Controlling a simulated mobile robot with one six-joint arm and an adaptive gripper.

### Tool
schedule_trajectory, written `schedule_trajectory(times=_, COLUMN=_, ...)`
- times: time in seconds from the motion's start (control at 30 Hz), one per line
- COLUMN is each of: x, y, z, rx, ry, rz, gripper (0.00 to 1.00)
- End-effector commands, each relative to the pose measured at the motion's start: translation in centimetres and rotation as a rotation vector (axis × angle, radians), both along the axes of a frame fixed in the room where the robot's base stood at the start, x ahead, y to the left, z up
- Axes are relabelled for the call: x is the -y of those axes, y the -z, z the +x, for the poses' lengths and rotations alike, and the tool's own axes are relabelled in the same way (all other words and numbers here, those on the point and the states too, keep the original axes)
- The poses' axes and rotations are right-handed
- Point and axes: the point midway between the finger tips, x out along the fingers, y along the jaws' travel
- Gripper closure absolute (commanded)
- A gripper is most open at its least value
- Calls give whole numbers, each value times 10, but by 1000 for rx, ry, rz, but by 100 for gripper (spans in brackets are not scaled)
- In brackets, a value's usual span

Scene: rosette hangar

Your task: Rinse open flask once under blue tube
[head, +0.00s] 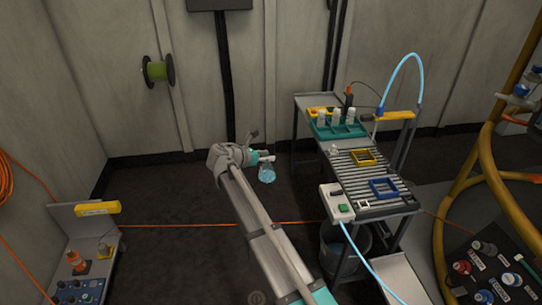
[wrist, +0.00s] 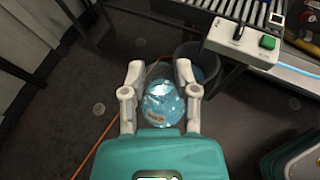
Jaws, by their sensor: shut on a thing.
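My gripper also shows in the head view (head: 264,158). The flask's mouth and exact tilt are hard to make out. The blue tube (head: 407,62) arches above the back right of the bench, its end coming down near a yellow bracket. The flask is well apart from it.
The slatted bench (head: 349,160) carries a teal rack (head: 335,130) with white bottles, yellow (head: 362,157) and blue (head: 384,188) frames, and a control box with a green button (head: 343,208). A bucket (head: 333,240) stands beneath. A cart with a yellow bar (head: 98,208) stands left.

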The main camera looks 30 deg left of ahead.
Motion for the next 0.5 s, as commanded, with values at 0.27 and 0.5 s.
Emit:
schedule_trajectory(times=0.27, x=-12, y=0, z=-10, rx=1, ry=0, rz=0, gripper=100)
schedule_trajectory(times=0.5, x=-21, y=0, z=-19, rx=1, ry=0, rz=1, gripper=100)
